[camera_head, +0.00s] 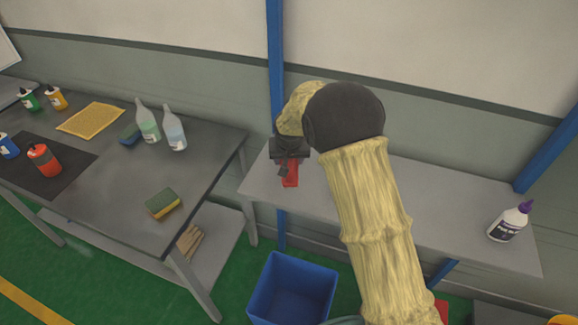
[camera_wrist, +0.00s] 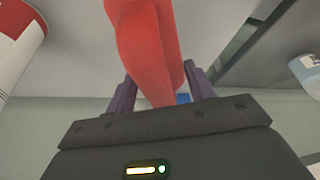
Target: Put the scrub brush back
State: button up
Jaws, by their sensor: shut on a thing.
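My gripper (camera_head: 287,167) is over the left end of the grey wall shelf (camera_head: 350,205), partly hidden by my wrist. It is shut on a red object, which I take for the scrub brush (camera_head: 291,180). In the wrist view the smooth red brush body (camera_wrist: 150,45) lies between the two dark fingers of my gripper (camera_wrist: 160,88) and runs up out of the picture. No bristles show. I cannot tell whether the brush touches the shelf.
A white bottle with a purple cap (camera_head: 510,221) stands at the shelf's right end. A blue bin (camera_head: 292,290) is below. The dark table (camera_head: 105,195) at left holds bottles, a sponge (camera_head: 163,203) and a yellow cloth (camera_head: 91,119). The shelf's middle right is clear.

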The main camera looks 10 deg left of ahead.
aim_at(290, 165)
jog(key=shift+f+p, duration=0.5)
jog(key=shift+f, duration=1.35)
jog(key=o, duration=1)
jog(key=shift+f, duration=0.1)
jog(key=shift+o, duration=0.2)
jog(key=shift+s+a+r, duration=0.1)
jog(key=shift+a+r, duration=0.05)
jog(key=shift+r, duration=0.05)
jog(key=b+v, duration=0.2)
jog(key=v, duration=1)
jog(key=shift+s+f+b, duration=0.1)
jog(key=shift+b, duration=0.2)
